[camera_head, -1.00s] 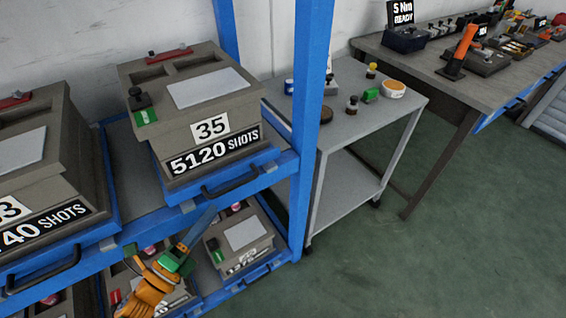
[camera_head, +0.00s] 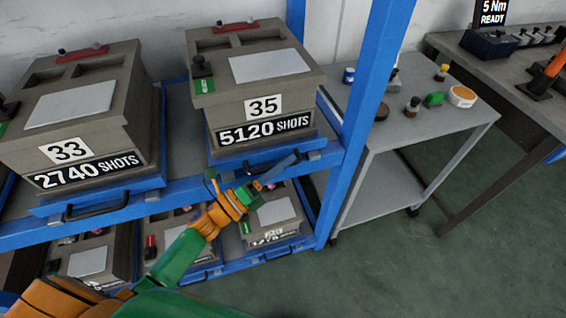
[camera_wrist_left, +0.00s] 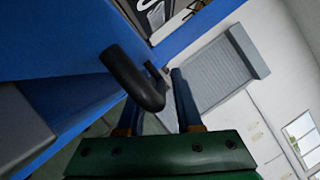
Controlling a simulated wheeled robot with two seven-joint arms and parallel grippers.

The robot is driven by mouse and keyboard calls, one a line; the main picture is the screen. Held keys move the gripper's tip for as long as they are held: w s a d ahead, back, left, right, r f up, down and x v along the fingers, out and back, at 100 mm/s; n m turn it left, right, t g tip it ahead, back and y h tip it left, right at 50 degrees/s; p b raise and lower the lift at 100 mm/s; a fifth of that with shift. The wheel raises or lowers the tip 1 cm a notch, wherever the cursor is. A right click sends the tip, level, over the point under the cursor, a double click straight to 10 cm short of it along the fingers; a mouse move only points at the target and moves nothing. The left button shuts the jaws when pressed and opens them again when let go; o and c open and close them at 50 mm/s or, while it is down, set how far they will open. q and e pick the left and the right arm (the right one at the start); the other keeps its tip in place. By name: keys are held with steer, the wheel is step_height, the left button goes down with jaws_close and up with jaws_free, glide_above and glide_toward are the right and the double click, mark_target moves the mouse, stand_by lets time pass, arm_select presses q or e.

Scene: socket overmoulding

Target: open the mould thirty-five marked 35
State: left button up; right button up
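Mould 35 (camera_head: 228,108) is a grey-brown block marked 35 and 5120 SHOTS, sitting on a blue pull-out tray on the upper shelf. Its top looks closed, with a red bar at the back and a black knob and green tag at the left. My left gripper (camera_head: 280,172) is in front of this tray, at its black handle (camera_wrist_left: 138,78). In the left wrist view, the two dark fingers (camera_wrist_left: 157,108) stand apart, and the bent handle end shows between them. I cannot tell whether they touch it. My right gripper is out of view.
Mould 33 (camera_head: 85,130) stands left on the same blue rack. More moulds (camera_head: 270,212) fill the lower shelf below my left arm. A blue rack post (camera_head: 372,85) rises right of mould 35. A grey trolley (camera_head: 420,130) with small items stands beyond. Green floor at right is clear.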

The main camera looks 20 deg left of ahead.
arm_select(q)
jaws_close()
stand_by(1.2)
